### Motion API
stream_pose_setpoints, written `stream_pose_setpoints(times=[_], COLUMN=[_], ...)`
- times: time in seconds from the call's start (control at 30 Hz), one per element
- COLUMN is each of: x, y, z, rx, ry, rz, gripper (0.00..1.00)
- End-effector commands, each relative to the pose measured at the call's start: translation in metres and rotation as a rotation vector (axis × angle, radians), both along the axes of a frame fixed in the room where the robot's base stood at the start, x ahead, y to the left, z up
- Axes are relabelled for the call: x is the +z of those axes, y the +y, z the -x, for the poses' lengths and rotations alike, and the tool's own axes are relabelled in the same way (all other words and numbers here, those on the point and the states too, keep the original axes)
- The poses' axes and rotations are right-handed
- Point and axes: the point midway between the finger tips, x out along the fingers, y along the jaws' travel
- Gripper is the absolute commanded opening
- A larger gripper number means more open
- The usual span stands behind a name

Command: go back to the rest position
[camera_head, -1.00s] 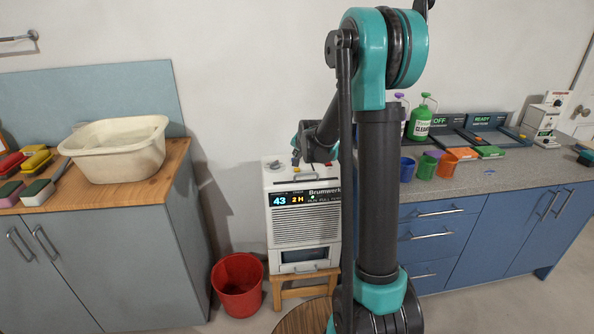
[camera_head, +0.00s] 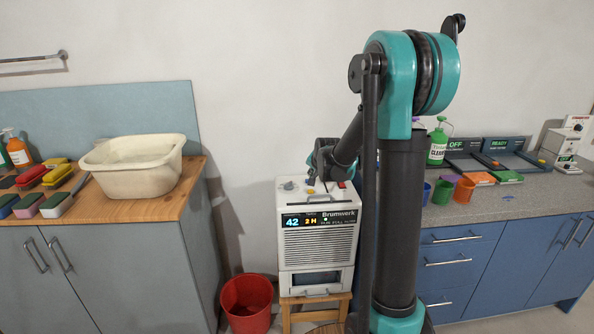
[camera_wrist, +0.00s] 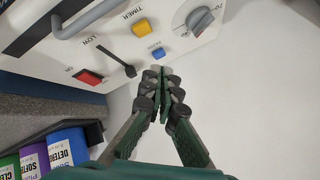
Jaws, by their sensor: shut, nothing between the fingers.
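My gripper (camera_wrist: 162,82) shows in the wrist view with its two fingers together, shut and empty. It is just beside the top panel of a white machine (camera_wrist: 120,30). The panel carries a yellow button, a blue button, a red switch, a black lever and a dial, and the fingertips lie close to the blue button in the picture; whether they touch it I cannot tell. In the head view my arm reaches down behind its own column to the top of the machine (camera_head: 318,240), whose display reads 42 and 2 H. The fingertips are not clear there.
The machine stands on a wooden stool (camera_head: 335,303). A red bucket (camera_head: 247,300) is on the floor beside it. A wooden counter at left holds a cream basin (camera_head: 135,165), brushes and bottles. A grey counter at right (camera_head: 540,205) holds cups, a green bottle and devices.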

Motion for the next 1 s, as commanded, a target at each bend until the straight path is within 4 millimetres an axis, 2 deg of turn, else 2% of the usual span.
stream_pose_setpoints(times=[0.17,0.37,0.6,0.7,0.83,1.0], x=[-0.004,-0.021,-0.056,-0.071,-0.085,-0.092], y=[-0.009,-0.021,-0.031,-0.034,-0.036,-0.037], z=[0.073,0.179,0.303,0.344,0.378,0.394], rx=[0.081,0.219,0.394,0.457,0.514,0.543], ry=[0.066,0.166,0.281,0.321,0.355,0.371], rz=[0.091,0.22,0.346,0.382,0.413,0.428], gripper=[0.0,0.0,0.0,0.0,0.0,0.0])
